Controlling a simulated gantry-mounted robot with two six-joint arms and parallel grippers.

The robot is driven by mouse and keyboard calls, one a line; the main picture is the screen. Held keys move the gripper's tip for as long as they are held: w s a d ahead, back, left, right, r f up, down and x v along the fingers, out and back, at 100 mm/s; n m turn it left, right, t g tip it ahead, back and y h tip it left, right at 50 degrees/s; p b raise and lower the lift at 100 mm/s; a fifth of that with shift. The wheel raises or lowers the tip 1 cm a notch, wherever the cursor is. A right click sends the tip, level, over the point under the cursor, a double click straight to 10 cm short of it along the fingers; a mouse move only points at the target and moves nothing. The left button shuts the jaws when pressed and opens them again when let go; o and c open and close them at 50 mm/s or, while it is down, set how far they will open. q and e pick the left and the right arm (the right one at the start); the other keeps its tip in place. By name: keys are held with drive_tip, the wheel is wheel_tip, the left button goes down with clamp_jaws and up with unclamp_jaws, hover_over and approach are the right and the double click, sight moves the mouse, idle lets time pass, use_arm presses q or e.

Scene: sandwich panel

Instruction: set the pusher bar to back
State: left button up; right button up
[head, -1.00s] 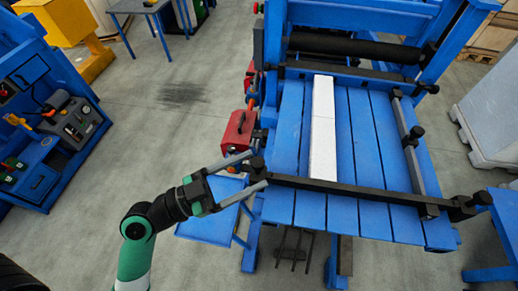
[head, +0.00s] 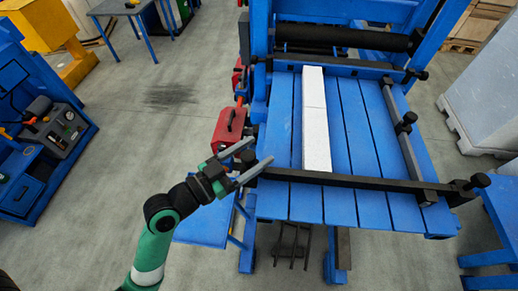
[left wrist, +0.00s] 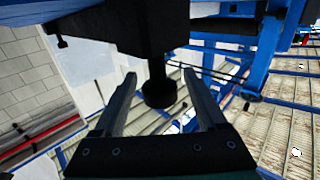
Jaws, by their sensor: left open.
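The pusher bar (head: 350,182) is a long black bar lying across the front of the blue slatted table, with a black knob at each end. My left gripper (head: 258,152) is open at the bar's left end. In the left wrist view, the black knob (left wrist: 159,94) hangs between the open fingers of my left gripper (left wrist: 159,76), with gaps on both sides. The bar's end block (left wrist: 150,30) shows above it. In the head view the fingers partly cover that knob. My right gripper is not in view.
A white panel strip (head: 315,120) lies lengthwise on the blue table (head: 347,208), its front end at the bar. A black side bar (head: 403,130) runs along the right edge. A red box (head: 229,128) is mounted left of the table. Open floor lies further left.

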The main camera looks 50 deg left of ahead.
use_arm(q)
drive_tip(key=shift+w+d, duration=0.1)
drive_tip(key=shift+w, duration=0.7)
clamp_jaws()
idle(0.9)
